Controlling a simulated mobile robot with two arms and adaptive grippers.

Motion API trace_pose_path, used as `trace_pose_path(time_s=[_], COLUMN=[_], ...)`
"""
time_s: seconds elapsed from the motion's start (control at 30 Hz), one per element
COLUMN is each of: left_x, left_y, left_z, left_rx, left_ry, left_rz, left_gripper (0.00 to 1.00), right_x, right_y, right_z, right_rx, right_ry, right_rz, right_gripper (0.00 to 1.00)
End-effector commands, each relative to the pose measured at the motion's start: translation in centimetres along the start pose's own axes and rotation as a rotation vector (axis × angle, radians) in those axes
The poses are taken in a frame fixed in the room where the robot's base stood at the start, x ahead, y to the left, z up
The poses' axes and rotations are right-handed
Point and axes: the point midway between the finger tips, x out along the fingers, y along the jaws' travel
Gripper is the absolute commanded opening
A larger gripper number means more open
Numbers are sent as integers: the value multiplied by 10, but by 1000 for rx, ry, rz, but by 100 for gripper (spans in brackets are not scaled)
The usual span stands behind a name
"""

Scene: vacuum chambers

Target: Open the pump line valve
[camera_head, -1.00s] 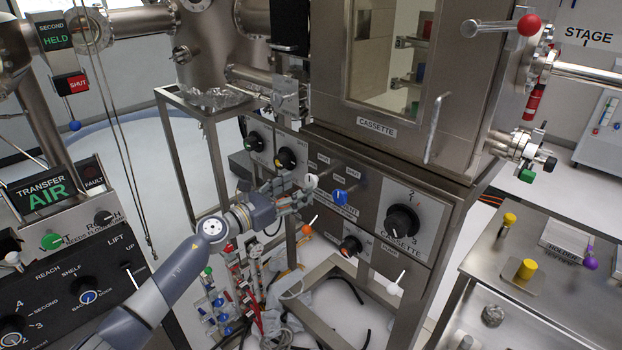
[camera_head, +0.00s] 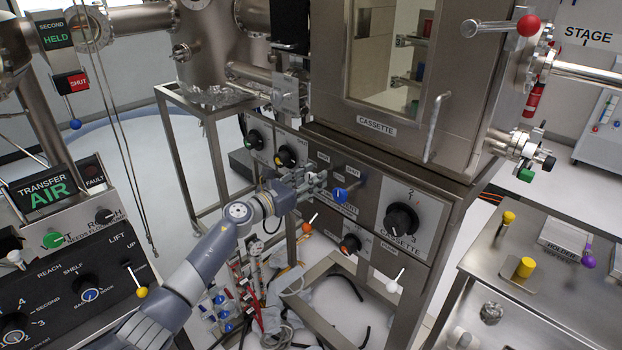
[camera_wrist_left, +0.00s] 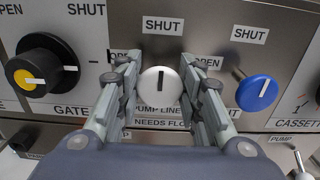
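The pump line valve is a round white knob (camera_wrist_left: 160,88) on the steel panel, with a PUMP LINE label below it. Its black pointer mark stands upright, toward the SHUT label above; an OPEN label at its upper left is partly covered. My left gripper (camera_wrist_left: 160,80) is open, with one finger on each side of the knob. I cannot tell if the fingers touch it. In the head view, my left gripper (camera_head: 318,180) reaches the panel from the lower left and hides most of the knob. My right gripper is not in view.
A blue knob (camera_wrist_left: 257,93) sits close to the right of the fingers. A black knob with a yellow cap (camera_wrist_left: 42,66), labelled GATE, is to the left. The cassette chamber (camera_head: 376,132) stands above the panel.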

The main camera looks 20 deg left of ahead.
Motion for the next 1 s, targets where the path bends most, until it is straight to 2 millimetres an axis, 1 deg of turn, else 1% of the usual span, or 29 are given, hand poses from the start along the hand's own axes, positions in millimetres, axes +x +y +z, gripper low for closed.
trace_pose_path(time_s=[0.27, 0.47, 0.67, 1.0], left_x=[0, 0, 0, 0], left_y=[0, 1, 1, 2], left_z=[0, 1, 1, 1], left_rx=[-6, -59, -184, -499], left_ry=[0, 0, 0, 0], left_rz=[1, 1, 2, 1], left_gripper=[11, 11, 11, 11], right_x=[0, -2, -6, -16], right_y=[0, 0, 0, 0], right_z=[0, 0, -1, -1], right_rx=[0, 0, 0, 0], right_ry=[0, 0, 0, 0], right_rz=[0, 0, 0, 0], right_gripper=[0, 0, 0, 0])
